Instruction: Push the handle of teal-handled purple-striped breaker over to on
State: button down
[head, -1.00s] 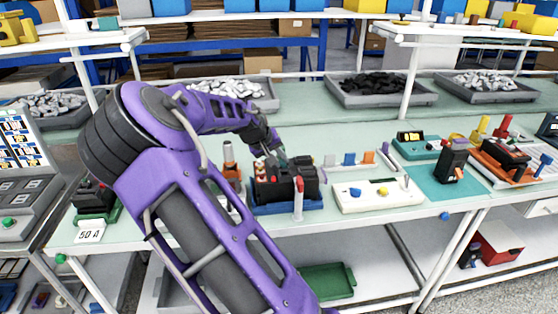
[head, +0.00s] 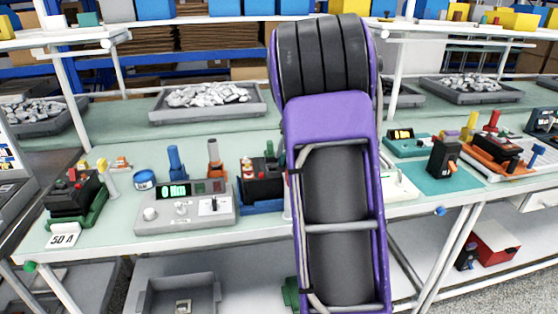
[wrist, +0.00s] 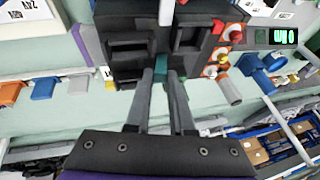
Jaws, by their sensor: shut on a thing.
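In the wrist view, the teal handle (wrist: 161,64) stands between the fingertips of my gripper (wrist: 162,78) at the near edge of the black breaker body (wrist: 130,72). The fingers are closed on the handle. In the head view, a black breaker (head: 262,188) on a blue base (head: 262,207) stands at mid-bench, its right part hidden behind my arm. My gripper is hidden in the head view.
A grey meter box (head: 186,213) with a green display stands left of the breaker. Blue (wrist: 42,88) and orange (wrist: 12,92) uprights stand to one side in the wrist view. A grey tray of pale pieces (head: 208,101) lies behind. A teal mat (head: 440,185) is at right.

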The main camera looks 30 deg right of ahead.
jog(key=shift+s+d+f+m+t+y+b, duration=0.15)
jog(key=shift+d+f+t+y+b, duration=0.15)
jog(key=shift+y+b, duration=0.35)
jog(key=shift+s+d+f+m+t+y+b, duration=0.1)
jog(key=shift+d+f+m+t+y+b, duration=0.1)
jog(key=shift+d+y+b, duration=0.4)
jog(key=shift+a+y, duration=0.2)
jog(key=shift+y, duration=0.15)
jog(key=c, duration=1.1)
grip_release()
jog(key=shift+o, duration=0.2)
jog(key=p+v, duration=0.2)
jog(key=v, duration=1.5)
jog(key=shift+s+r+p, duration=0.15)
jog(key=shift+r+p, duration=0.05)
jog(key=shift+p, duration=0.15)
jog(key=shift+f, duration=0.1)
